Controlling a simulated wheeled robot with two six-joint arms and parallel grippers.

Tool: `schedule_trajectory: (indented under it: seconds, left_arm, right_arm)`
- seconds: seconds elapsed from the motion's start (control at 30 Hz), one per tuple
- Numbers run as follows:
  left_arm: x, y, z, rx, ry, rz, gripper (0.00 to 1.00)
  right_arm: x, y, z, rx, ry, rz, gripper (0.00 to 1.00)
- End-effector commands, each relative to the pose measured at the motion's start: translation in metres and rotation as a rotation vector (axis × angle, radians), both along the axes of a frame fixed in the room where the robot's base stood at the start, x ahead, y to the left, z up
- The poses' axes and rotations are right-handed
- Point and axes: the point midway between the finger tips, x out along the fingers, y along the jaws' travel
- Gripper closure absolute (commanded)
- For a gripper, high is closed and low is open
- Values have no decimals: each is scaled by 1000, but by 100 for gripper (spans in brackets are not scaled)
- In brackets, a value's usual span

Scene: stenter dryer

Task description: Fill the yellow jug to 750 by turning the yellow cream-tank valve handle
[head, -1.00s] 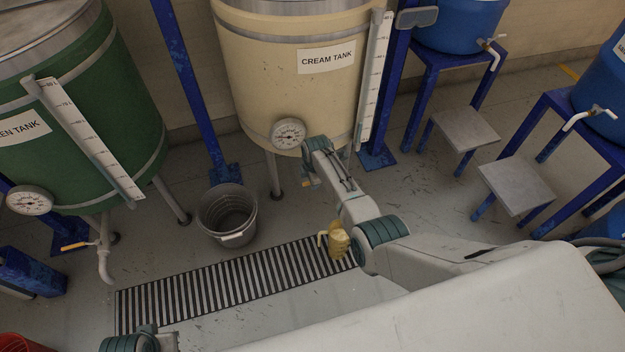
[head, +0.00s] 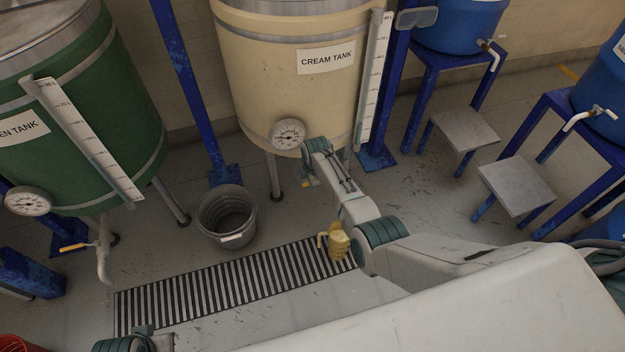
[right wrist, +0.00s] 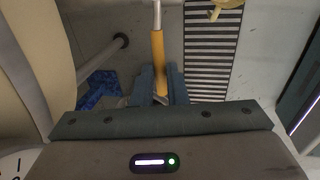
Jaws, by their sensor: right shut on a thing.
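The cream tank (head: 285,80) stands at the back centre. Its yellow valve handle (right wrist: 158,55) is clear in the right wrist view, joined to a pale metal pipe. My right gripper (right wrist: 158,92) is shut on the lower end of this handle. In the head view my right arm hides most of the valve and the gripper. The yellow jug (head: 338,241) stands upright at the right end of the floor grating, partly beside my arm. It also shows at the top edge of the right wrist view (right wrist: 229,6). Its fill level cannot be read. My left gripper is out of view.
A grey bucket (head: 227,215) stands left of the jug, behind the grating (head: 220,287). The green tank (head: 75,120) with its own outlet is at the left. Blue stands and grey-topped steps (head: 464,131) are at the right. The floor in between is clear.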

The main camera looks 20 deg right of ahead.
Motion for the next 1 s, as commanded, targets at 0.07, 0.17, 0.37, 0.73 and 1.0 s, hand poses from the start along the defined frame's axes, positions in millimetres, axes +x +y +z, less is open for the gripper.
schedule_trajectory:
  seconds: [0.07, 0.17, 0.37, 0.73, 1.0]
  left_arm:
    - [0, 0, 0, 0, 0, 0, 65]
    - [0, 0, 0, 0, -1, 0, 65]
    - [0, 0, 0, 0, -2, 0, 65]
    - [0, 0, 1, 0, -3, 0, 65]
    - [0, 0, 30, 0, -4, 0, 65]
  right_arm:
    - [0, 0, 0, 0, 0, 0, 100]
    - [0, 0, 0, 0, 0, 0, 100]
    - [0, 0, 0, 0, 0, 0, 100]
    - [0, 0, 0, 0, 0, 0, 100]
    - [-15, -5, 5, -1, 2, 177, 100]
